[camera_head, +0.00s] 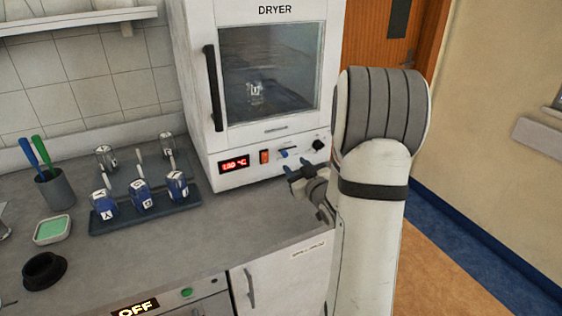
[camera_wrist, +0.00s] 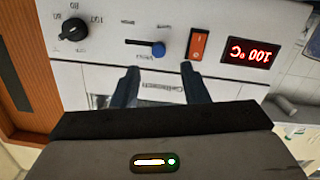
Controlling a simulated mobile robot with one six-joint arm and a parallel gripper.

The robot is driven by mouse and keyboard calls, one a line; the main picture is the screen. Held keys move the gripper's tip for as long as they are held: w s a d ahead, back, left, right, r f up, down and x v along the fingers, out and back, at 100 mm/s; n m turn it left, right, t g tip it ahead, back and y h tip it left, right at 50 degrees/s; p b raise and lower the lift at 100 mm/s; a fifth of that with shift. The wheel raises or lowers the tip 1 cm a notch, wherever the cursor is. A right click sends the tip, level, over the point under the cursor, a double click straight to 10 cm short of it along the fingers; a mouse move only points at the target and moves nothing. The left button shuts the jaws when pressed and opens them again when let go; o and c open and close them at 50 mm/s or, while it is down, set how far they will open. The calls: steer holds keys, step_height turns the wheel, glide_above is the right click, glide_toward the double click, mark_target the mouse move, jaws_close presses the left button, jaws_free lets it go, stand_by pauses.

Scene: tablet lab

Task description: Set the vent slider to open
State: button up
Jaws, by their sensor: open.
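The vent slider (camera_wrist: 158,49) is a small blue knob on a dark slot in the dryer's front panel. In the wrist view, which is upside down, it sits at the slot's right end. In the head view the slider (camera_head: 283,154) is at the slot's left end. Its labels are too small to read. My gripper (camera_head: 300,171) is open and empty in front of the panel, just below the slider. In the wrist view my gripper (camera_wrist: 160,68) has its two fingertips on either side of the knob's line, with the knob apparently beyond them; contact cannot be told.
The dryer (camera_head: 195,90) has a closed glass door, with a vial inside. An orange switch (camera_wrist: 198,42), a red display (camera_wrist: 250,53) and a black dial (camera_wrist: 72,27) flank the slider. A blue rack (camera_head: 150,217) with vials stands left on the grey counter.

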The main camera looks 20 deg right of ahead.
mark_target(286, 156)
steer(key=shift+t, duration=0.4)
steer(key=w, duration=0.2)
steer(key=w+p, duration=0.1)
steer(key=w, duration=0.4)
steer(key=shift+w+f+p, duration=0.3)
steer(key=shift+f+p, duration=0.05)
steer(key=shift+c, duration=0.4)
jaws_close()
